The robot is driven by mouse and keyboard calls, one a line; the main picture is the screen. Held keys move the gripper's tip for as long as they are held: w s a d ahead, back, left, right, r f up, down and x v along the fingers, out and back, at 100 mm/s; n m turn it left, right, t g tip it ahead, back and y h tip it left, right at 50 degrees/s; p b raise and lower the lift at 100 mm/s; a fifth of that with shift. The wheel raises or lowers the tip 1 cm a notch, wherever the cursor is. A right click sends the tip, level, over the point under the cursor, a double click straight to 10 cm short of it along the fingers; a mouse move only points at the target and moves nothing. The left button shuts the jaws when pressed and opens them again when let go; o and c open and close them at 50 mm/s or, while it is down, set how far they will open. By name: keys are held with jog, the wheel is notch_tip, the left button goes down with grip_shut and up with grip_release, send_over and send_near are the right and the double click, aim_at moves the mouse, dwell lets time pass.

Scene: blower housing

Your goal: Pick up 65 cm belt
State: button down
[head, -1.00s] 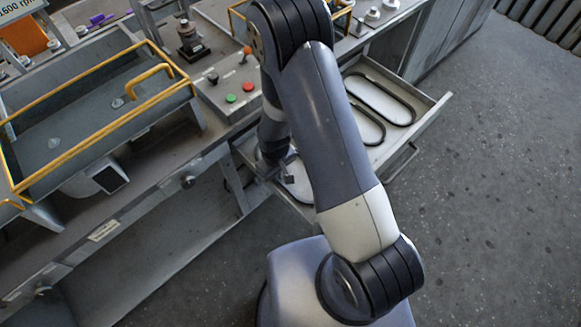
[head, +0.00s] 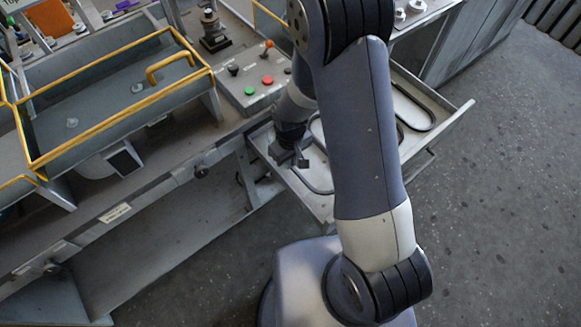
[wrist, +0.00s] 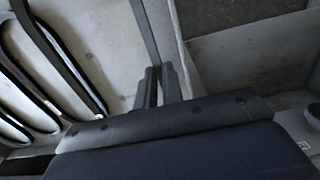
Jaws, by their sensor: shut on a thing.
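My gripper (head: 289,158) is low at the left side of an open drawer (head: 440,134). Its fingers also show in the wrist view (wrist: 157,87), shut with a thin dark strip between them. The strip appears to be part of the nearest black belt (head: 318,190); its lower end curves away from the gripper over the drawer floor. The fingers hide most of the grip. Other black belts lie as loops in the drawer, one at its far right (head: 428,118). They also show at the left of the wrist view (wrist: 62,58). I cannot read any belt length.
A control box (head: 250,78) with green and red buttons stands just above the drawer. A yellow-railed grey tray (head: 110,95) is on the bench to the left. My arm covers the drawer's middle. Bare floor (head: 500,220) lies to the right.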

notch_tip(320, 180, up, 17)
jog(key=p, duration=0.3)
dwell(0.6)
jog(key=shift+f, duration=0.1)
